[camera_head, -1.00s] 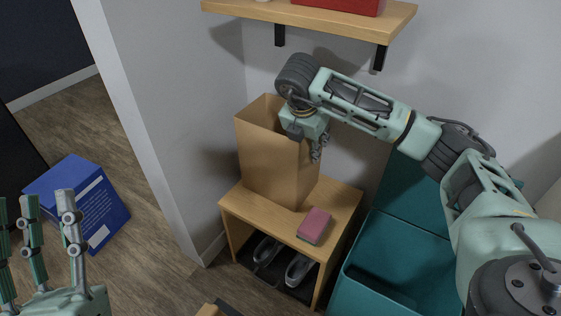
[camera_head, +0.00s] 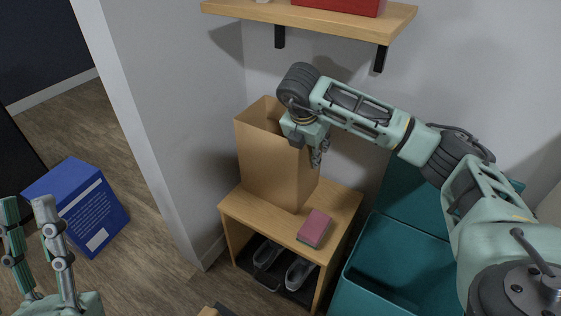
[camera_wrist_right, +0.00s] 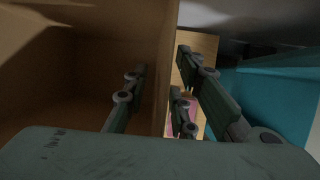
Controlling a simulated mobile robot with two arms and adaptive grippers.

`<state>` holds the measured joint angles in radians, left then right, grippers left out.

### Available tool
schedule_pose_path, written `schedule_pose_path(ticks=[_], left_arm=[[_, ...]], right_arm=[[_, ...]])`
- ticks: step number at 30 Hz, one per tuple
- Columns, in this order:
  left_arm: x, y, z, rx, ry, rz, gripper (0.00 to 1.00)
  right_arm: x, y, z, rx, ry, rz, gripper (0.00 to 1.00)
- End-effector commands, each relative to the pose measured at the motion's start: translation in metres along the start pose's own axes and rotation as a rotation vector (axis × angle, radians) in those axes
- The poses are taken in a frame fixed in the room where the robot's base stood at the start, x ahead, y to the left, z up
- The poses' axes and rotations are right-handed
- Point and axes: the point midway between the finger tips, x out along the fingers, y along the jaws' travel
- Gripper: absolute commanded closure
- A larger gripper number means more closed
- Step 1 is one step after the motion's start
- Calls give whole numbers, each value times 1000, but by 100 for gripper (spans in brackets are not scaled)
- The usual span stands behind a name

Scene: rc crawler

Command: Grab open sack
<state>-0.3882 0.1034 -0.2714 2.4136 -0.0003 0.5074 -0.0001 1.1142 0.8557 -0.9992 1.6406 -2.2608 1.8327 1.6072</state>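The open sack (camera_head: 272,160) is a tall tan paper bag standing upright on a small wooden bench, its mouth facing up. My right gripper (camera_head: 312,152) is at the sack's right upper edge, pointing down. In the right wrist view, the sack (camera_wrist_right: 75,70) fills the left side. One finger of the right gripper (camera_wrist_right: 160,80) is inside the sack and two are outside, with the wall between them and gaps visible. In the head view the inside finger is hidden. My left gripper (camera_head: 28,215) is at the lower left, empty, its fingers apart.
An open teal bin (camera_head: 385,290) stands at the right. A wall shelf (camera_head: 300,16) is above. A blue box (camera_head: 85,205) is on the floor at left.

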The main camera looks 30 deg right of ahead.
Motion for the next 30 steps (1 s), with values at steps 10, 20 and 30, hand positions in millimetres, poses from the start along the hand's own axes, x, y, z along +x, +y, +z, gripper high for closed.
schedule_pose_path(ticks=[10, 20, 30], left_arm=[[-1, 0, -5, -2, 26, 1, 60], [0, 1, -9, -2, 43, 2, 60], [0, 1, -7, -3, 37, 2, 60]], right_arm=[[2, 0, -1, 0, 0, 0, 76], [3, 0, -1, 0, 0, 0, 76], [3, 0, -1, 0, 0, 0, 100]])
